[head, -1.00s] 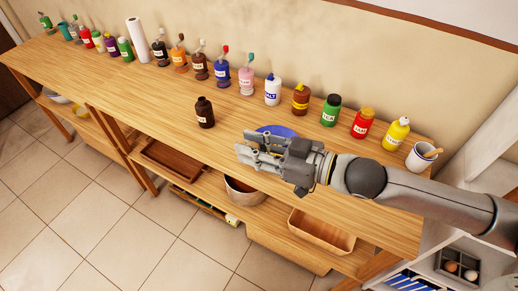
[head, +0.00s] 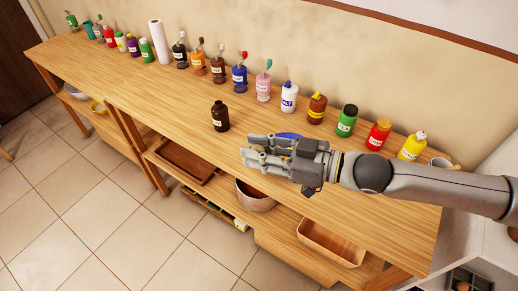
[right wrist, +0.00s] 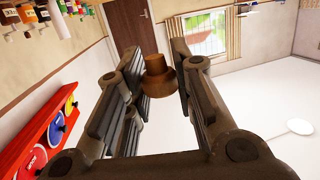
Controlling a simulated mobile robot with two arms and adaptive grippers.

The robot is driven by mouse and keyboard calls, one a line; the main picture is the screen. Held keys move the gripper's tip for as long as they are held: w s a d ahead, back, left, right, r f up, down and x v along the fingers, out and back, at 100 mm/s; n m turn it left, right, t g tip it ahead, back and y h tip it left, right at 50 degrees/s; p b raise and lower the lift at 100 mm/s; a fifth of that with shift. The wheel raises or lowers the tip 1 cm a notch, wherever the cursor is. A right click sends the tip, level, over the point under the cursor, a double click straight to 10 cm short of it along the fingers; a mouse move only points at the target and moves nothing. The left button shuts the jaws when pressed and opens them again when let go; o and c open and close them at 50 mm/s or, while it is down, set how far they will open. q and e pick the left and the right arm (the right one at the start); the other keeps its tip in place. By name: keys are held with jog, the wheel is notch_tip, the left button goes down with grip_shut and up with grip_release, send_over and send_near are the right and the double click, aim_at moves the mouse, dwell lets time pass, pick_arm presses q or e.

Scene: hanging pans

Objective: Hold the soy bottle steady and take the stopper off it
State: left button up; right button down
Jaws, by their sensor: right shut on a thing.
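The stopper is not clear in the head view. My left gripper is not in view.
Several bottles with coloured caps stand along the wall, among them a blue one (head: 240,77) and a green one (head: 347,121). A white paper roll (head: 159,42) stands among them. A blue plate (head: 289,135) is partly hidden behind my right gripper. The table left of the dark bottle is clear.

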jog(key=shift+d+g, duration=0.15)
jog(key=shift+g, duration=0.15)
jog(key=shift+w+d+n, duration=0.1)
jog(key=shift+d+n, duration=0.3)
jog(key=shift+r+n+g+y, duration=0.1)
jog(key=shift+n+g+y, duration=0.2)
jog(key=shift+g, duration=0.3)
jog(key=shift+d, duration=0.15)
jog(key=shift+s+d+n+g+y, duration=0.2)
jog(key=shift+d+n+g, duration=0.35)
jog(key=shift+g, duration=0.45)
jog(key=shift+s+d+n+g+y, duration=0.1)
jog(key=shift+s+d+n+g, duration=0.2)
jog(key=shift+n+g, duration=0.6)
